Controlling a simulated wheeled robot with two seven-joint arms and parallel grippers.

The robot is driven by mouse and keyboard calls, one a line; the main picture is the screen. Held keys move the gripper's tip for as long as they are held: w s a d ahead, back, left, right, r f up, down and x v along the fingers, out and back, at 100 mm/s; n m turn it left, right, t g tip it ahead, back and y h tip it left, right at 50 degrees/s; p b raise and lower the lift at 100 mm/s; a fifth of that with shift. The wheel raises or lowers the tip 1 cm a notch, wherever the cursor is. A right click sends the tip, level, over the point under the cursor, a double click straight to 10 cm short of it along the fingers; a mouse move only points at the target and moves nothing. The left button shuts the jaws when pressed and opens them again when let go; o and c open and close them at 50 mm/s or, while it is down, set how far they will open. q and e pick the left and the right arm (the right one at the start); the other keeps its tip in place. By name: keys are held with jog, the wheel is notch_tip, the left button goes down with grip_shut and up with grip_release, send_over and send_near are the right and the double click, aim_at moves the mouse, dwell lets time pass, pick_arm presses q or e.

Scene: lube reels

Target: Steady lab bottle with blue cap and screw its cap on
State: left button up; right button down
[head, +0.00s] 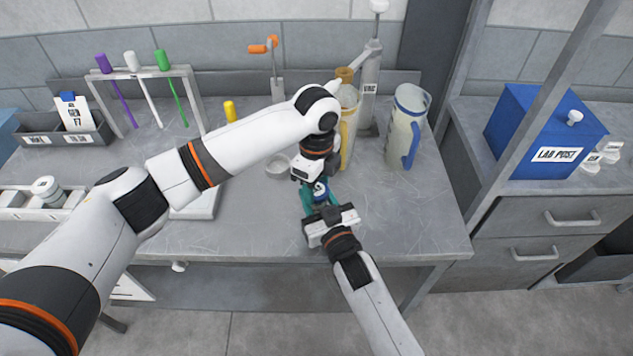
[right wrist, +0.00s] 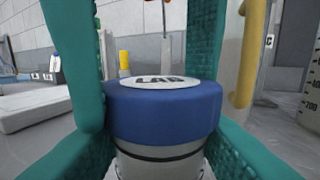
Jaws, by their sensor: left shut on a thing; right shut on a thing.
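The blue cap (right wrist: 165,112) has a white top marked LAB and sits level over the lab bottle (right wrist: 160,163), a pale body with a dark ring below the cap. How far the cap is threaded on cannot be told. My left gripper (head: 317,186) comes down from above, its teal fingers shut on the cap's sides. My right gripper (head: 320,207) reaches in from the front, its teal fingers shut around the bottle lower down. In the head view the grippers hide most of the bottle; a bit of blue cap (head: 320,188) shows between them.
A measuring jug (head: 405,125) with a blue handle stands to the right, a yellowish-handled vessel (head: 348,120) just behind. A shallow dish (head: 278,166) lies to the left. A rack (head: 190,72) with coloured tools is at back left. The table's right front is clear.

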pick_arm(q)
jog(key=m, duration=0.5)
jog(key=shift+m, duration=0.3)
jog(key=o, duration=1)
jog(key=shift+o, duration=0.2)
notch_tip(320, 180, up, 12)
pick_arm(e)
jog(key=c, duration=0.7)
grip_release()
jog(key=shift+c, duration=0.2)
